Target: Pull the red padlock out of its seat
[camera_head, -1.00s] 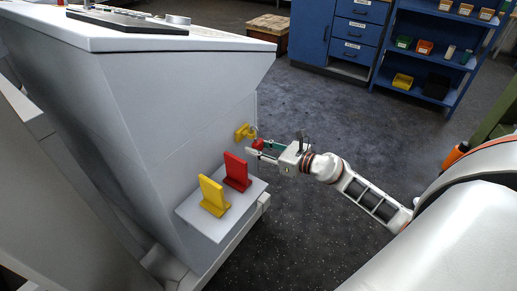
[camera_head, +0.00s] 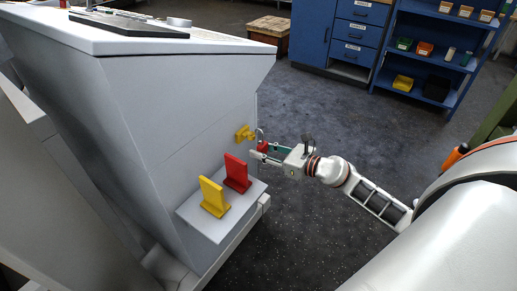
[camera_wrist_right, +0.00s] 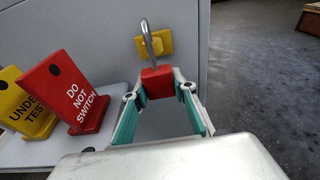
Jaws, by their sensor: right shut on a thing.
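The red padlock (camera_head: 263,146) is held upright between the fingers of my right gripper (camera_head: 260,153), its grey shackle pointing up. In the right wrist view the red padlock body (camera_wrist_right: 157,83) sits between the two fingertips of the gripper (camera_wrist_right: 157,90). The yellow seat (camera_head: 244,132) is fixed on the grey cabinet's side, just left of the shackle. In the head view the shackle appears a little clear of the seat. In the wrist view the shackle overlaps the yellow seat (camera_wrist_right: 168,42), so contact is hard to judge there. My left gripper is not in view.
A red sign (camera_head: 236,173) and a yellow sign (camera_head: 213,197) stand on a small shelf (camera_head: 205,226) below the seat, close to my right gripper. The grey cabinet (camera_head: 170,110) fills the left. Open floor (camera_head: 330,110) lies behind and right of the gripper.

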